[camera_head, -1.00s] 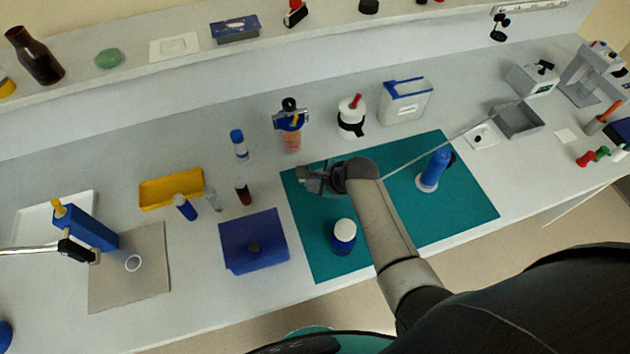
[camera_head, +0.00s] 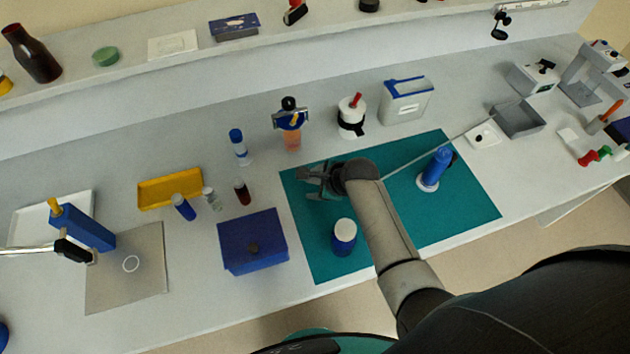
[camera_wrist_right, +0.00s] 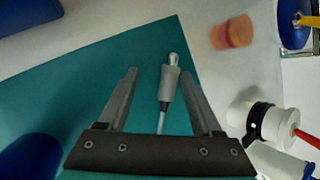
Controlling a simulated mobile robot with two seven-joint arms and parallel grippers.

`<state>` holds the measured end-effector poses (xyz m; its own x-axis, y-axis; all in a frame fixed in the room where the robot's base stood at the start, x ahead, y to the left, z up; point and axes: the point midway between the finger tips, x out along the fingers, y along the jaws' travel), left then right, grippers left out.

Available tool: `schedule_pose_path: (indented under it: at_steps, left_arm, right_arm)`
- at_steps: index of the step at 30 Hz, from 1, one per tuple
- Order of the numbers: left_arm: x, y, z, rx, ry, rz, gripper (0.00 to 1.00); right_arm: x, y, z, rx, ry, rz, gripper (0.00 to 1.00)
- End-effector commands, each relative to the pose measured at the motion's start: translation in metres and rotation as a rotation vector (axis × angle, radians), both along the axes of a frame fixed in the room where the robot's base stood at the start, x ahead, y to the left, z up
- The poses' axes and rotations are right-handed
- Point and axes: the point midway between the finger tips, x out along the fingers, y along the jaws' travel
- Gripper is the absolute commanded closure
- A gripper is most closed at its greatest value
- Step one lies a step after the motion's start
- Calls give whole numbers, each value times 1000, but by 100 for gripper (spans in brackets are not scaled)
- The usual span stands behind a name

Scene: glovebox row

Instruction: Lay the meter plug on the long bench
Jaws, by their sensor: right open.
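The meter plug (camera_wrist_right: 169,85) is a grey sleeve with a bright metal tip and a pale cable. In the right wrist view it shows between my open fingers, over the teal mat (camera_wrist_right: 60,95); I cannot tell whether it touches the mat. My right gripper (camera_wrist_right: 158,73) is open, with the plug nearer its right finger. In the head view the right gripper (camera_head: 308,181) is low over the left part of the mat (camera_head: 465,205) on the long bench (camera_head: 200,300); the plug cannot be made out there. My left gripper is not in view.
A blue box (camera_head: 252,240) is left of the mat. A thin cable (camera_head: 430,152) runs from my wrist towards a grey tray (camera_head: 518,118).

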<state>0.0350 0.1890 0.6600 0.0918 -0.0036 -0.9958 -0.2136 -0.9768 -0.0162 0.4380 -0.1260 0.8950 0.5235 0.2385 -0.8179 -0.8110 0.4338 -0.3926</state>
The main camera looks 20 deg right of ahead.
Motion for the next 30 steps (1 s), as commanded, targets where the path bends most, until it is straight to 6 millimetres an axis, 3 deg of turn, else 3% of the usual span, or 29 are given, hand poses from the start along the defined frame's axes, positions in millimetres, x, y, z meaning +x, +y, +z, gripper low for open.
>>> schedule_pose_path:
  at_steps: [11,30]
  left_arm:
    - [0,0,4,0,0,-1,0]
    - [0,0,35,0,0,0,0]
  right_arm:
    - [-5,-2,8,1,1,0,34]
    - [-58,-26,93,1,-2,-1,34]
